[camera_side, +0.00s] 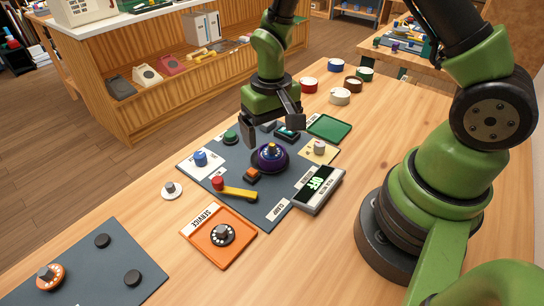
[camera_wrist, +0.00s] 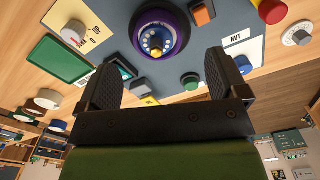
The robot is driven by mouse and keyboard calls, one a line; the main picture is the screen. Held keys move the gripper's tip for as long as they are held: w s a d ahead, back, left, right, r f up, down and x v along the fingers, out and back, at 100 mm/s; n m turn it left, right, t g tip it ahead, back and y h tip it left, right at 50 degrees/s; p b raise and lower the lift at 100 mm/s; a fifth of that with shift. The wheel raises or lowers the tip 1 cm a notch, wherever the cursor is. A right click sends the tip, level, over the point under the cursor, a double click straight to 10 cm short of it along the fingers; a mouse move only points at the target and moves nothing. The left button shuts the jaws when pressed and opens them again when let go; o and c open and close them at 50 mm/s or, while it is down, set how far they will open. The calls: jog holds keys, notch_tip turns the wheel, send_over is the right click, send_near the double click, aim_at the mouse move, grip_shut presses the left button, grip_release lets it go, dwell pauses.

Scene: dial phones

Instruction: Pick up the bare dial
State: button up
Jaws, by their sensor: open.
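My gripper (camera_side: 272,128) is open and empty above the back part of the grey mat. Its two fingers (camera_wrist: 162,62) stand apart in the wrist view. A purple round holder (camera_side: 270,158) with a dial with finger holes and a yellow top sits mid-mat, just in front of the gripper; it also shows in the wrist view (camera_wrist: 158,32). A white dial with a grey knob (camera_side: 172,190) lies alone on wood left of the mat. A dark dial (camera_side: 222,234) lies in the orange SERVICE tray (camera_side: 190,238). I cannot tell which dial is called bare.
An orange dial (camera_side: 49,277) lies on another dark mat. Several round pots stand behind.

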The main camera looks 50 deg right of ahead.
aim_at(273, 148)
notch_tip(273, 148, down, 6)
jog(key=shift+s+d+f, duration=0.1)
jog(key=shift+d, duration=0.05)
dwell(0.3)
jog(key=c, duration=1)
